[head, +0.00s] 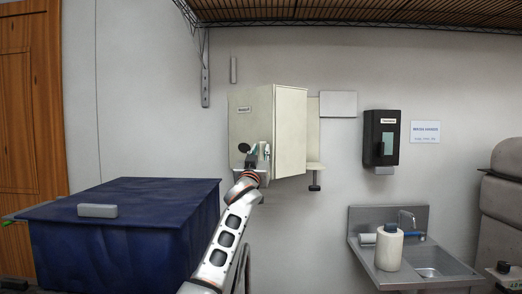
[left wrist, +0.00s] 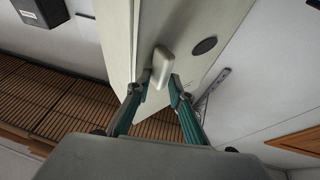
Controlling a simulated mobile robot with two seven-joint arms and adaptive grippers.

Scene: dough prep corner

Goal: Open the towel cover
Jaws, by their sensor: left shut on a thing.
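The towel cover (head: 255,108) is a beige box front with a small label and a dark round window, on the wall at the middle of the head view. It stands at an angle to the wall, and a beige part (head: 313,135) shows behind its right edge. I cannot tell how wide any gap is. My left gripper (head: 252,160) is at the cover's lower front. In the left wrist view, its fingers (left wrist: 160,84) are shut on the cover's pale handle (left wrist: 160,65), with the dark window (left wrist: 204,46) beside it. My right gripper is not in view.
A black dispenser (head: 382,130) hangs on the wall to the right. Below it is a steel sink (head: 437,262) with a paper roll (head: 389,250). A blue covered bin (head: 130,245) stands at left. A wire shelf (head: 350,10) runs overhead.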

